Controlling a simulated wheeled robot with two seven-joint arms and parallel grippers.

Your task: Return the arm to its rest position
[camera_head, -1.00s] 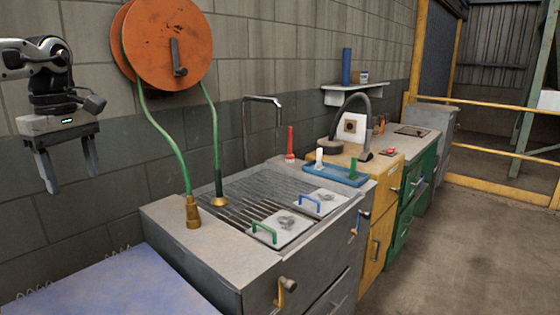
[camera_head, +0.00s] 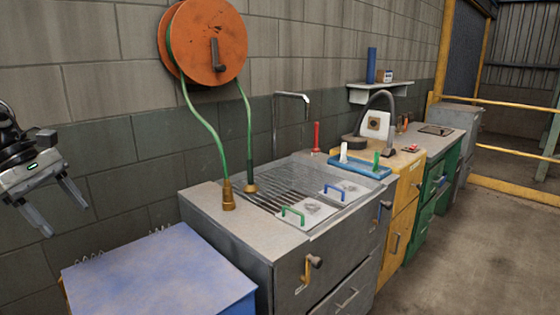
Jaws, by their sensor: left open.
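My left gripper (camera_head: 62,208) is at the left edge of the head view, its two fingers spread apart and pointing down to the right. It is open with nothing between the fingers. It hangs in front of the block wall, above and to the left of the blue-topped box (camera_head: 160,268), and touches nothing visible. Most of my left arm is cut off by the picture's left edge. My right gripper does not show.
A grey sink cabinet (camera_head: 225,249) with a metal grate stands right of the blue-topped box. An orange hose reel (camera_head: 205,42) with a green hose hangs on the wall. Yellow (camera_head: 402,210) and green cabinets continue right. The concrete floor (camera_head: 470,255) at the right is clear.

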